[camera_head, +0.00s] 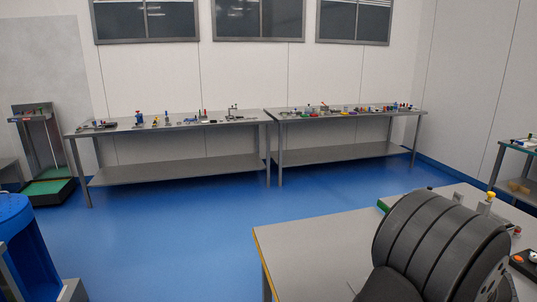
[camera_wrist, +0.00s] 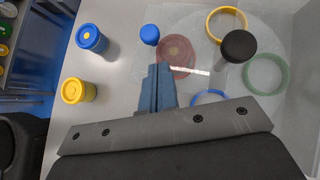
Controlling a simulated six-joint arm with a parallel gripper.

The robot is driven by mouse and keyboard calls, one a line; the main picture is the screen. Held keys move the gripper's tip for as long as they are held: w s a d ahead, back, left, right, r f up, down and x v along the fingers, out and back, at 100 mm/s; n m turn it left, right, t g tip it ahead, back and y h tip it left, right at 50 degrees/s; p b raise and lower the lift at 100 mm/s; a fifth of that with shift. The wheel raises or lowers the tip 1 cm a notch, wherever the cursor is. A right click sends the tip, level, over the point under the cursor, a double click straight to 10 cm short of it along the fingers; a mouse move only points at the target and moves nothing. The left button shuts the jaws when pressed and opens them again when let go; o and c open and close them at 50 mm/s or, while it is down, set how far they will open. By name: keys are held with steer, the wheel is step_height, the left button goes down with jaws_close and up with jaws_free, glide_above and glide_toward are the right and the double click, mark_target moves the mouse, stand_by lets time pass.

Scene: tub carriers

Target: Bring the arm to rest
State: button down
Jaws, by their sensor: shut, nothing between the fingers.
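My gripper (camera_wrist: 157,85) shows in the wrist view, its two blue-grey fingers pressed together with nothing between them. It is over the light worktop (camera_wrist: 122,65), with the fingertips apparently near a see-through carrier (camera_wrist: 200,42); I cannot tell the height between them. A blue tub (camera_wrist: 91,38) and a yellow tub (camera_wrist: 77,90) stand left of the fingers, apart from them. My gripper does not show in the head view, where my own dark arm covers part of the near table (camera_head: 315,240).
Near the carrier are a blue knob (camera_wrist: 150,34), a black knob (camera_wrist: 238,46), a red round piece (camera_wrist: 176,56), and yellow (camera_wrist: 226,10), green (camera_wrist: 283,75) and blue (camera_wrist: 208,93) rings. Two long benches (camera_head: 165,175) with small items line the far wall. Blue floor (camera_head: 190,235) between is clear.

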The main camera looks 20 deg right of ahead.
steer(key=shift+w+a+r, duration=0.1)
steer(key=shift+w+a, duration=0.1)
steer(key=shift+w, duration=0.3)
steer(key=shift+w+a, duration=0.2)
steer(key=shift+w, duration=0.3)
steer(key=c, duration=0.5)
jaws_free()
steer(key=o, duration=0.4)
steer(key=shift+s+d+r+n, duration=0.1)
steer(key=shift+s+r+n, duration=0.1)
steer(key=shift+n, duration=0.2)
steer(key=shift+c, duration=0.2)
steer(key=shift+o, duration=0.7)
steer(key=s+d+r+n+g+h, duration=0.1)
steer(key=s+d+r+n+g, duration=0.2)
steer(key=n, duration=0.4)
steer(key=s+r+g, duration=0.1)
steer(key=s, duration=0.1)
steer(key=shift+s+d+r+g, duration=0.2)
steer(key=shift+s+r+g, duration=0.1)
steer(key=shift+s+r, duration=0.1)
steer(key=s+d+r+n+g+h, duration=0.35)
steer(key=s+r+n, duration=0.25)
steer(key=s+r, duration=0.2)
step_height(320, 180, down, 10)
steer(key=g, duration=0.1)
steer(key=shift+d+y, duration=0.35)
steer(key=shift+d, duration=0.05)
